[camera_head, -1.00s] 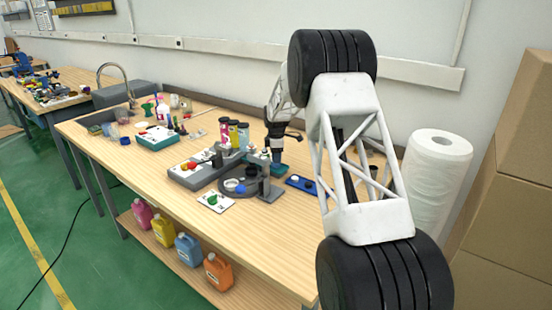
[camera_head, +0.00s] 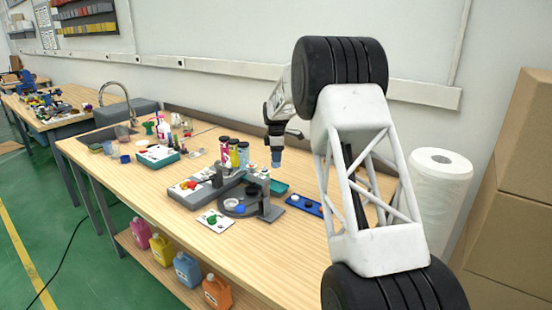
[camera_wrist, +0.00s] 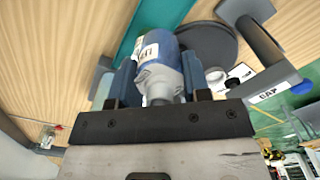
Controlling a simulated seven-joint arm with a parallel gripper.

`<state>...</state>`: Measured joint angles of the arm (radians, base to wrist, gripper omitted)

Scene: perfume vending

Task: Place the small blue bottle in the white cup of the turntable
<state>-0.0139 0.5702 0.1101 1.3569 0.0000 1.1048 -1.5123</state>
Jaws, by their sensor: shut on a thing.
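My gripper (camera_head: 276,154) is raised above the teal tray (camera_head: 279,187), to the right of and behind the turntable. In the wrist view my gripper (camera_wrist: 156,84) is shut on the small blue bottle (camera_wrist: 153,52), which has a white label. In the head view I cannot tell the bottle apart from the fingertips. The dark turntable (camera_head: 241,212) stands at mid-table with a white cup (camera_head: 230,203) on its left side. A black cup and a blue thing are also on it.
A grey post (camera_head: 266,199) stands at the turntable's right side. A blue holder (camera_head: 304,205) lies to the right. Several coloured bottles (camera_head: 234,153) stand behind a grey base (camera_head: 190,194). A white card (camera_head: 213,221) lies in front. The table's front right is clear.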

